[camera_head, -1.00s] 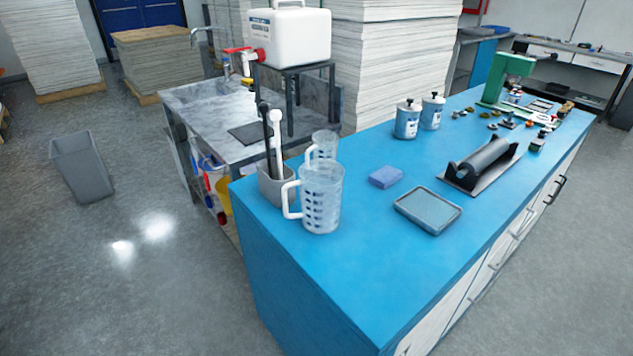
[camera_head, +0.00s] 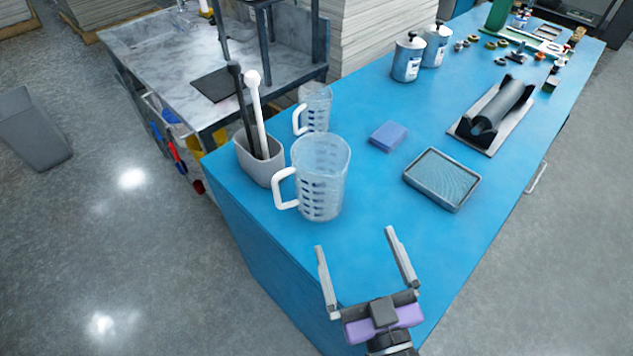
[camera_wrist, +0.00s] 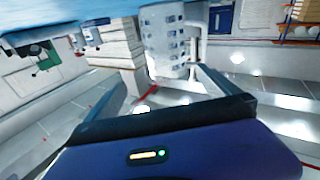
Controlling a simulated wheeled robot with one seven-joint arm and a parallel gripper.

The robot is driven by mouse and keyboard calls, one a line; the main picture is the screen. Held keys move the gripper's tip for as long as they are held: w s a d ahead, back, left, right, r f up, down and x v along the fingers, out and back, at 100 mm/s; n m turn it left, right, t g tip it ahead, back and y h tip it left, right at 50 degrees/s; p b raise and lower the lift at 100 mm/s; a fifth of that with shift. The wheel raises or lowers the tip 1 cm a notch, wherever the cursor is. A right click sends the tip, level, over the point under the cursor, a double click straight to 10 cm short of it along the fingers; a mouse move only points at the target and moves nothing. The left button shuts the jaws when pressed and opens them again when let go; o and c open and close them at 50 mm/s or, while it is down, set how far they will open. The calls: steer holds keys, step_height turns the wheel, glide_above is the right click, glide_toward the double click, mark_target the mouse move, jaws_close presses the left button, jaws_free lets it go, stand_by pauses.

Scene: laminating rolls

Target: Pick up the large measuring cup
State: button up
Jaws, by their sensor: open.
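The large measuring cup (camera_head: 321,180) is clear with dark markings and a white handle on its left. It stands upright near the front left part of the blue counter (camera_head: 390,255). A smaller measuring cup (camera_head: 317,108) stands behind it. My gripper (camera_head: 355,239) is open and empty, in front of the large cup and a little to its right, with its fingers pointing toward it. In the wrist view a clear measuring cup (camera_wrist: 165,42) with markings appears ahead, beyond my fingers; the view is tilted.
A grey holder (camera_head: 257,162) with a black and a white tool stands left of the large cup. A blue sponge (camera_head: 388,136) and a grey tray (camera_head: 442,178) lie to the right. A roller (camera_head: 497,108) and two canisters (camera_head: 408,58) are farther back.

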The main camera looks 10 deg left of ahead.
mark_target(326, 196)
steer(key=shift+m+h, duration=0.4)
steer(key=shift+m, duration=0.1)
steer(key=w+a, duration=0.4)
steer(key=w, duration=0.1)
steer(key=w+a, duration=0.2)
steer(key=w, duration=0.1)
steer(key=shift+w, duration=0.25)
steer(key=shift+w+f, duration=0.2)
steer(key=shift+w, duration=0.05)
steer(key=shift+w+p, duration=0.3)
steer(key=shift+w, duration=0.05)
steer(key=x, duration=0.3)
steer(key=p+x, duration=0.1)
steer(key=x, duration=0.2)
steer(key=shift+w+a+f, duration=0.1)
steer(key=shift+w+f, duration=0.1)
steer(key=shift+w, duration=0.15)
steer(key=c, duration=1.1)
